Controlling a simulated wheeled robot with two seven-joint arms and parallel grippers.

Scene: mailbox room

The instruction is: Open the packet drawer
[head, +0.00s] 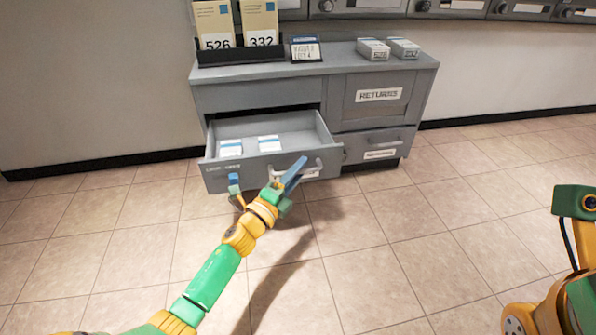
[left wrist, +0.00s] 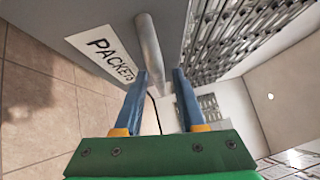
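The packet drawer (head: 240,180) is pulled out at the lower left of the grey cabinet in the head view. Its inside shows, with two small white-and-blue packets (head: 269,143) lying in it. In the left wrist view the handle (left wrist: 149,45) stands beside the PACKETS label (left wrist: 103,60). My left gripper (head: 264,180) is open in front of the drawer. Its blue fingers are apart in the left wrist view (left wrist: 160,85), the handle's near end close to the left finger; contact is unclear.
The cabinet top (head: 340,62) holds a dark rack (head: 240,55) with cards 526 and 332, a small sign (head: 305,49) and two small boxes (head: 373,48). A RETURNS door (head: 380,97) and a lower drawer (head: 378,146) are shut at right. The tiled floor in front is clear.

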